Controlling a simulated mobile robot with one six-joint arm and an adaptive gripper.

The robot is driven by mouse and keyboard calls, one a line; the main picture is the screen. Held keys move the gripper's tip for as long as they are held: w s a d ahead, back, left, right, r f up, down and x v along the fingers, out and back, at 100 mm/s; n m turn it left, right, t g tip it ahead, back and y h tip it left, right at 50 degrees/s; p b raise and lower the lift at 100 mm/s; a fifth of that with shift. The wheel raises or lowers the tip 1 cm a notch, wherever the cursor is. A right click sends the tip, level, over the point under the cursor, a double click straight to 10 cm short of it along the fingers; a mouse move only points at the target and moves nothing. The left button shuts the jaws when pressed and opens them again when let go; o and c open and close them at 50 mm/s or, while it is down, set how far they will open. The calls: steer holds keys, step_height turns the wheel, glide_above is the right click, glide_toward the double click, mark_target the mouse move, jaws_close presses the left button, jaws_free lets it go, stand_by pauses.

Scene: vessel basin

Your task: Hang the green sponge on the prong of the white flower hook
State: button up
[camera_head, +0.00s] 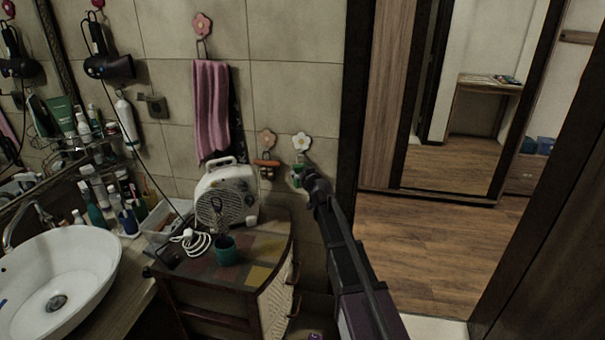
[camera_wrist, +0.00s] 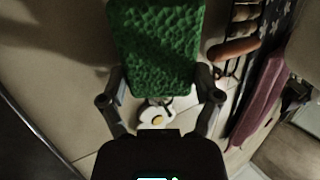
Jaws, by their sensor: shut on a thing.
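The green sponge (camera_wrist: 155,45) is held between the two fingers of my gripper (camera_wrist: 158,80) in the wrist view. The white flower hook (camera_head: 301,141) is on the tiled wall just above my gripper. Whether the sponge touches the prong cannot be told.
An orange flower hook (camera_head: 267,138) with a brown-handled item (camera_head: 266,163) hangs just left. A pink towel (camera_head: 211,110) hangs farther left. A white heater (camera_head: 226,197) and a teal cup (camera_head: 225,250) stand on the cabinet below. A wooden door frame is at right.

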steer(key=o, duration=0.7)
